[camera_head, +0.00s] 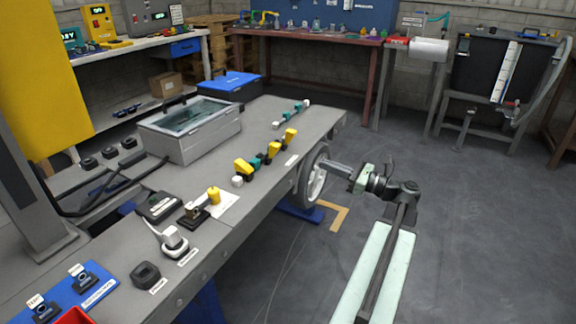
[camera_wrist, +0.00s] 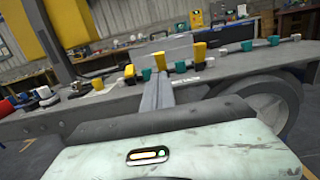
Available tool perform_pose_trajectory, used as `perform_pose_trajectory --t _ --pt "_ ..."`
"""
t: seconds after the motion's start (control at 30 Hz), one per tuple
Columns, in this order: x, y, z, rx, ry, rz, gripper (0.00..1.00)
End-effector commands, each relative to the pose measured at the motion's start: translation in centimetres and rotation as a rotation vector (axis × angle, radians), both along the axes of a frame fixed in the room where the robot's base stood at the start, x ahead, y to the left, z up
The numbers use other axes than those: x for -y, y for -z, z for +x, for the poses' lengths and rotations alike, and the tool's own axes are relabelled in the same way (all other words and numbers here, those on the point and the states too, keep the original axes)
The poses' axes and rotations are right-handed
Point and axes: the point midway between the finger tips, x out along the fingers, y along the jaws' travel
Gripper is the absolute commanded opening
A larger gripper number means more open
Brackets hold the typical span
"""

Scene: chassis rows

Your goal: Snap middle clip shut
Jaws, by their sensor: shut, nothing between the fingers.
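A row of yellow clips with teal pieces between them runs along the bench's front edge. The middle yellow clip (camera_head: 273,150) stands between the near yellow clip (camera_head: 243,167) and the far yellow clip (camera_head: 290,137). All three stick up; the clips' exact latch state is too small to tell. My gripper (camera_head: 328,164) is shut and empty, out in front of the bench edge, to the right of the row and apart from it. In the wrist view my shut fingers (camera_wrist: 158,88) point toward the row, with a yellow clip (camera_wrist: 158,62) just beyond their tips.
The grey bench (camera_head: 225,225) has a wheel (camera_head: 314,175) under its front edge. A lidded grey box (camera_head: 190,130) stands behind the row. Open floor (camera_head: 480,240) lies to the right.

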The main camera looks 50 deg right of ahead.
Motion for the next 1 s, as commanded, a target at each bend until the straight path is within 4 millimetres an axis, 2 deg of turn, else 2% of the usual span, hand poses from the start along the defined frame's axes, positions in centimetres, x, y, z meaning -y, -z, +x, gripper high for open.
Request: perform_pose_trajectory --t 0.23,0.37,0.8,1.0 --pt "-0.1 -0.2 0.1 0.0 -0.001 -0.002 0.0" --pt "-0.3 -0.3 1.2 -0.001 -0.002 -0.003 0.0" --pt "-2.5 -1.1 10.0 -0.001 -0.004 -0.003 0.0" --pt "-3.2 -1.3 12.8 -0.002 -0.003 -0.002 0.0"
